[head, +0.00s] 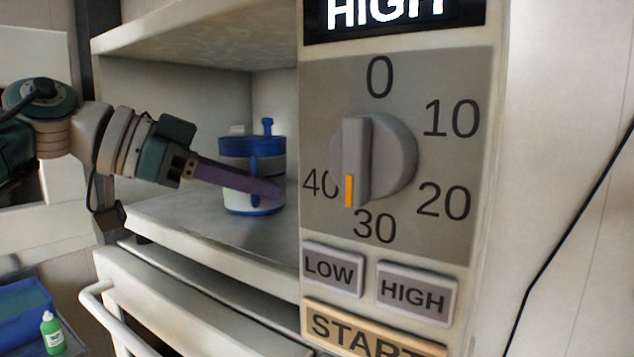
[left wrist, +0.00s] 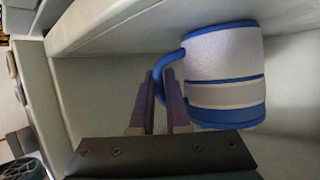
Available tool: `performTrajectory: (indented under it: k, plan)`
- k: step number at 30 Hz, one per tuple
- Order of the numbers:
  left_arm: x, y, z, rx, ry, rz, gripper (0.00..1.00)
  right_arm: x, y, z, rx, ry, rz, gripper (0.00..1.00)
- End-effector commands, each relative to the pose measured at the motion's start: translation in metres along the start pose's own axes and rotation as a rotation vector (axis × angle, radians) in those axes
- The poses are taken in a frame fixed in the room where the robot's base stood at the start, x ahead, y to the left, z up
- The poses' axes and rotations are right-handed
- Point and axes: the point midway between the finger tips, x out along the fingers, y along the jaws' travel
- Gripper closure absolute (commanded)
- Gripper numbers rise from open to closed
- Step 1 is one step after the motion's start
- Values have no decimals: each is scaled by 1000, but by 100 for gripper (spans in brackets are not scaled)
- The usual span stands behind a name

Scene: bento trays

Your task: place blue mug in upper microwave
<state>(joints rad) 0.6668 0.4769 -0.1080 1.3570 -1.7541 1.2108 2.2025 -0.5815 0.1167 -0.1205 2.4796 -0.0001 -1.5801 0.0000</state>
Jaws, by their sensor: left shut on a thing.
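The blue mug (head: 237,180), white with blue bands, is upright inside the open upper microwave (head: 190,84). It also shows in the left wrist view (left wrist: 222,62), where its blue handle (left wrist: 168,60) reaches between the finger tips. My left gripper (head: 272,188) reaches into the cavity from the left and is shut on the mug's handle. The mug's base is at or just above the cavity floor; I cannot tell whether it touches. My right gripper is not in view.
The control panel (head: 318,85) with its grey dial (head: 390,150) borders the cavity on the right. A white bar handle (head: 98,294) juts out below the cavity. A green bottle (head: 52,335) and a blue container (head: 22,308) are at lower left.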

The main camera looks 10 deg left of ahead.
Motion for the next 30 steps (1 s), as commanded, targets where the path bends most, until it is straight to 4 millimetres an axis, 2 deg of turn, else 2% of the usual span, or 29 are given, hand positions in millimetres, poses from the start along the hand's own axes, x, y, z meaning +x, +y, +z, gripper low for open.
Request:
performTrajectory:
  k: [1, 9, 19, 23, 30]
  plan:
    - [0, 0, 1, 0, -1, 0, 85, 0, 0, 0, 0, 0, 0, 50]
    - [0, 0, 1, 0, 0, 0, 57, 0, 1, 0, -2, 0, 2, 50]
    - [-4, -1, -1, 1, 1, -3, 57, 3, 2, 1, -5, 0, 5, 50]
    - [-24, -2, 3, 4, -2, -6, 57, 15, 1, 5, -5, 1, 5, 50]
    - [-79, -1, 4, 3, -3, -6, 57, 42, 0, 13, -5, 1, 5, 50]
